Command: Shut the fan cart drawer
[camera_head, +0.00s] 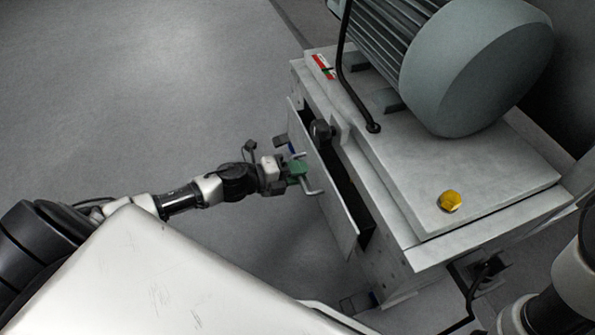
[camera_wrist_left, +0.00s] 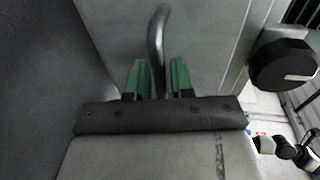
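The fan cart (camera_head: 395,250) is a pale grey cabinet on the right in the head view. Its drawer (camera_head: 338,210) stands partly open, with a dark gap behind its front panel. A grey bar handle (camera_head: 315,190) sticks out from the front; it also shows in the left wrist view (camera_wrist_left: 157,35). My left gripper (camera_head: 299,171) is at this handle. In the left wrist view its green fingers (camera_wrist_left: 160,78) lie close on both sides of the bar and look shut on it. My right gripper is out of view.
A large grey-green motor (camera_head: 475,65) sits on the cart top, with a yellow knob-like piece (camera_head: 449,201) near the corner. A black round knob (camera_head: 321,131) stands by the drawer's upper edge. Black cables hang at lower right. The floor (camera_head: 150,90) at left is clear.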

